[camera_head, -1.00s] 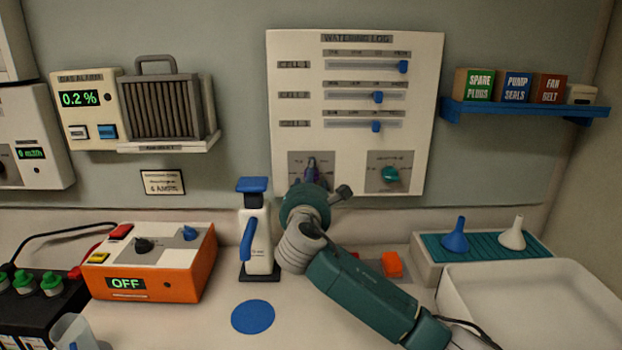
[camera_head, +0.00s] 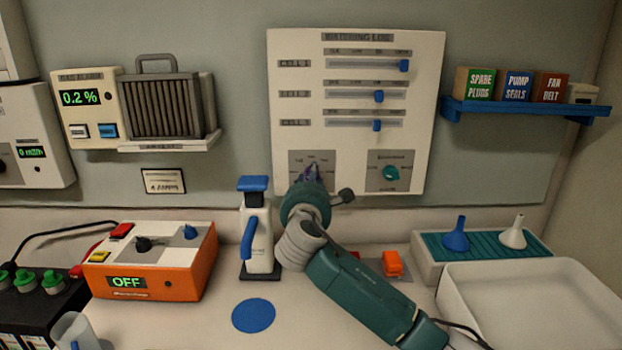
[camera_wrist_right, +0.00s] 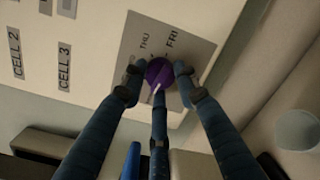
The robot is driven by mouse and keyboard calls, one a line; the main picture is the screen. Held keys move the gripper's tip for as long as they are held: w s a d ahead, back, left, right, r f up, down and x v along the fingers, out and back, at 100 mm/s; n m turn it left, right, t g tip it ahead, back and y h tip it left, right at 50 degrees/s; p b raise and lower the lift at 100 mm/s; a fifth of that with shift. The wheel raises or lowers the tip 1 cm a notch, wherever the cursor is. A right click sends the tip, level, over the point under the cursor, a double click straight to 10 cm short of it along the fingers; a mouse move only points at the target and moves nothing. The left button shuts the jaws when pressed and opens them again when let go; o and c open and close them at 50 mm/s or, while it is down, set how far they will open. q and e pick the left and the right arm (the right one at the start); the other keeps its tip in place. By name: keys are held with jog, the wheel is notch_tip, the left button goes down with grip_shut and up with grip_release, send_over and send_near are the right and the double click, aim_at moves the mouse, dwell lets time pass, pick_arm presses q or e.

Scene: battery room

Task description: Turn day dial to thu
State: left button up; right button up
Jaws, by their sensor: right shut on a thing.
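The white watering log panel (camera_head: 300,75) hangs on the wall. The purple day dial (camera_head: 311,172) sits on a grey plate at its lower left, mostly hidden behind my right gripper (camera_head: 308,184). In the right wrist view the dial (camera_wrist_right: 159,72) is round and purple with a thin pale line on its lower side. The fingers of my right gripper (camera_wrist_right: 160,78) are shut around it. The labels THU (camera_wrist_right: 145,41) and FRI (camera_wrist_right: 172,40) show beyond the dial; I cannot tell which day it points to. My left gripper is not in view.
A green dial (camera_head: 390,172) is to the right on the same panel, below three blue sliders. An orange box (camera_head: 165,275) and a white tray (camera_head: 530,305) are on the counter.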

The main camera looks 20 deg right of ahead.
aim_at(312, 137)
jog(key=m, duration=0.6)
jog(key=shift+d+p, duration=0.1)
jog(key=shift+p, duration=0.25)
jog(key=m, duration=0.6)
jog(key=m+y, duration=0.1)
jog(key=m, duration=0.4)
jog(key=m+y, duration=0.1)
jog(key=m, duration=0.5)
jog(key=shift+d+f+m, duration=0.1)
jog(key=shift+f+m, duration=0.2)
jog(key=shift+f, duration=0.15)
jog(key=o, duration=1.2)
jog(key=shift+s, duration=0.1)
jog(key=shift+c, duration=0.2)
jog(key=shift+r, duration=0.2)
notch_tip(312, 137, up, 10)
jog(key=shift+f, duration=0.1)
